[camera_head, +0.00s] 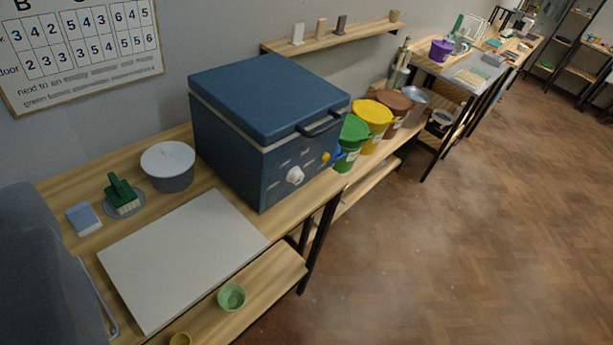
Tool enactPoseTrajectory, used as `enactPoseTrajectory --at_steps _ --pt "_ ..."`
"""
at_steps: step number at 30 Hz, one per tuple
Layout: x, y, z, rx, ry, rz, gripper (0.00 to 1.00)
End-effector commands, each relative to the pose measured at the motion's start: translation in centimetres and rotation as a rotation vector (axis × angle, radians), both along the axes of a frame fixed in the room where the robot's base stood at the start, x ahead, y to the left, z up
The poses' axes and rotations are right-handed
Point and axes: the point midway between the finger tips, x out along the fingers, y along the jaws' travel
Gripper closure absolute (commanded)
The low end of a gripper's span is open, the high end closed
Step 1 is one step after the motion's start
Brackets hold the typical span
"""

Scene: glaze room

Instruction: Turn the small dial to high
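A blue box-shaped kiln (268,95) with a dark handle (320,125) on its lid stands on the wooden bench, lid shut. On its front face is a larger white dial (295,175). A smaller yellow dial (325,158) sits to the right of it. A blue shape (338,153) shows at the front's right edge; I cannot tell whether it is a knob or something behind. The dial markings are too small to read, so their settings cannot be told. My gripper is not in view.
A white board (185,255), a lidded grey pot (168,168), a green brush (121,193) and a blue-white sponge (83,218) lie left of the kiln. Green (352,140) and yellow (373,117) buckets stand to its right. Open floor (450,240) lies in front.

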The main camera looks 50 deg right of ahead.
Motion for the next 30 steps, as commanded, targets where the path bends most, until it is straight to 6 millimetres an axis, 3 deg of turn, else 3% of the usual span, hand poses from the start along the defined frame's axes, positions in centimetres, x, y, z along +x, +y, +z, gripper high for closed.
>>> enactPoseTrajectory --at_steps 5,13,17,23,30 --pt "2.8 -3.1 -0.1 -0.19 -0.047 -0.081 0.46" --pt "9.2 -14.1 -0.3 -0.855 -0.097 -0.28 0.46" --pt "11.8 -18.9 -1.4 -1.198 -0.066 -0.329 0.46" --pt "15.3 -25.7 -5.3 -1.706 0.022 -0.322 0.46" --pt "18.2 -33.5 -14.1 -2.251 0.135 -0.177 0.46"
